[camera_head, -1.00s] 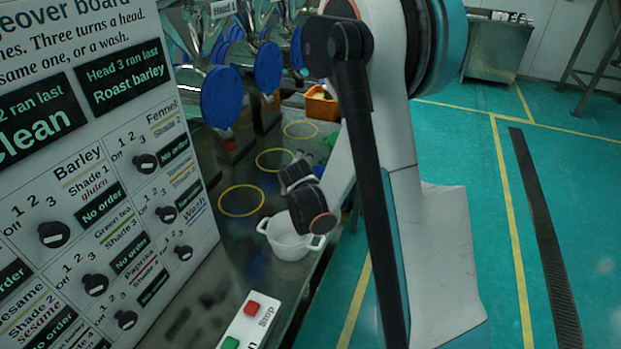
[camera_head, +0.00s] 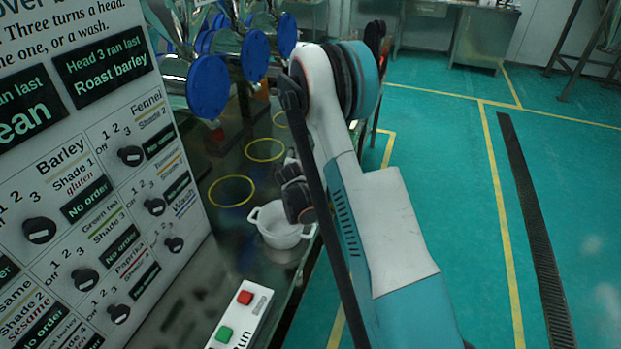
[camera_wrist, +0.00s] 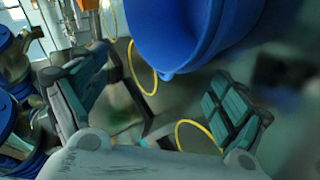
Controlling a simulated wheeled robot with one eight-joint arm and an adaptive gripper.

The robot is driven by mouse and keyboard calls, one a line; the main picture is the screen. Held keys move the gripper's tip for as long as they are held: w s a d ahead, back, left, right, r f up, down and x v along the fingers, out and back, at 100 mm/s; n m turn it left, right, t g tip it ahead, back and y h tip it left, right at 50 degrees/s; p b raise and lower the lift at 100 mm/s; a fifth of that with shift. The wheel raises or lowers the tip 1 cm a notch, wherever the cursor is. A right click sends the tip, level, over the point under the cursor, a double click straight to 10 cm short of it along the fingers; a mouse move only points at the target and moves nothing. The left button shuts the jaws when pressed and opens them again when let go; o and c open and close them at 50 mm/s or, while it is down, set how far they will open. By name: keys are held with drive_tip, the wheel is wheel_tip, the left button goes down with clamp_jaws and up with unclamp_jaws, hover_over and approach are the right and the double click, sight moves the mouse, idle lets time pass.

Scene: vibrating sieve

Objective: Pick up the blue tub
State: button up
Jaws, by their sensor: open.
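In the wrist view a large blue tub (camera_wrist: 195,30) fills the top middle, cut off by the frame edge, with a small lug on its lower rim. My gripper (camera_wrist: 155,102) is open, with one finger at the left and one at the right of that view. The tub shows beyond the gap between the fingers, and nothing is held. In the head view my arm covers the area behind it, and I cannot make out the tub or the fingertips there.
A white two-handled pot (camera_head: 280,228) stands on the bench near my arm. Yellow rings (camera_head: 231,191) mark the bench top. Machine heads with blue discs (camera_head: 208,88) stand behind. The knob board (camera_head: 85,190) is at left, a Run/Stop box (camera_head: 240,318) in front. Floor at right is open.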

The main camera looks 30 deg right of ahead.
drive_tip(key=shift+b+x, duration=0.95)
drive_tip(key=shift+x, duration=1.8)
drive_tip(key=shift+s+a, duration=0.1)
drive_tip(key=shift+s, duration=0.15)
drive_tip(key=c, duration=1.6)
drive_tip(key=shift+w+f, duration=0.1)
drive_tip(key=c, duration=0.3)
